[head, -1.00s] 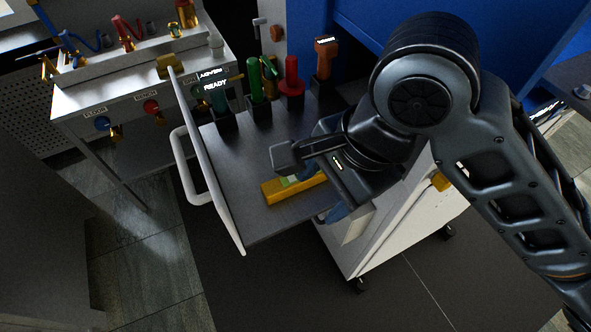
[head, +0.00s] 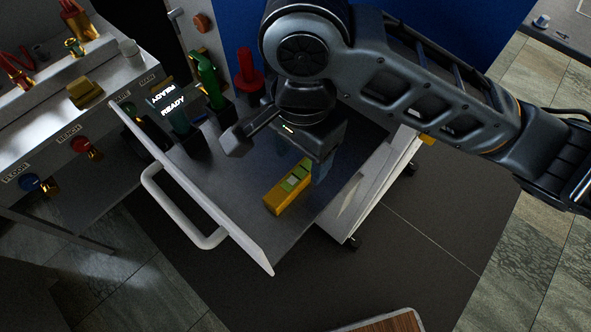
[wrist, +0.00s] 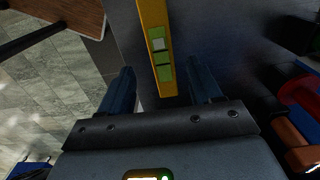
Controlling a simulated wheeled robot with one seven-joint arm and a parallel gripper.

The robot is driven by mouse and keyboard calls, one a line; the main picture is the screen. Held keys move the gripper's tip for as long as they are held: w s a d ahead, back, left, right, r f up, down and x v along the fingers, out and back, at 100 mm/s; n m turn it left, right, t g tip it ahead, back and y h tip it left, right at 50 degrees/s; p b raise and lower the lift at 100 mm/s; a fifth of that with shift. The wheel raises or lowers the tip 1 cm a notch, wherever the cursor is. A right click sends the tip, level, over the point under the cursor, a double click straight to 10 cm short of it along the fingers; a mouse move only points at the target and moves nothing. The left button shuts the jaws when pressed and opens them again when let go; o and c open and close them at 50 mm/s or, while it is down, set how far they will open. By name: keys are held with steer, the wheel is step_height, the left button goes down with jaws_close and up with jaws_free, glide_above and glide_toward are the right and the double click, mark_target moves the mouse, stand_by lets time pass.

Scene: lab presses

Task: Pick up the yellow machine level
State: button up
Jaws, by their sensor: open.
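The yellow machine level (head: 284,198) lies on the grey top of the cart (head: 236,195), near its front right side. It is a yellow bar with green vials, and its far end is partly hidden by my gripper in the head view. In the wrist view the level (wrist: 153,16) runs down from the top edge, and its near end lies between my fingers in the picture. My gripper (wrist: 160,68) is open and empty, with one blue finger on each side of the level. It appears to be above the level; I cannot tell how far. I see no contact.
Green handled tools (head: 206,80) and a red one (head: 249,70) stand in holders at the cart's back. A white rail handle (head: 178,205) edges the left side. A bench with coloured valves (head: 80,145) stands left. A wooden-topped piece (head: 390,324) is at the bottom.

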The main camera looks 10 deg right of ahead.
mark_target(300, 173)
steer(key=shift+f, duration=0.8)
step_height(300, 173, down, 4)
steer(key=b, duration=0.4)
steer(key=shift+w, duration=0.15)
jaws_close()
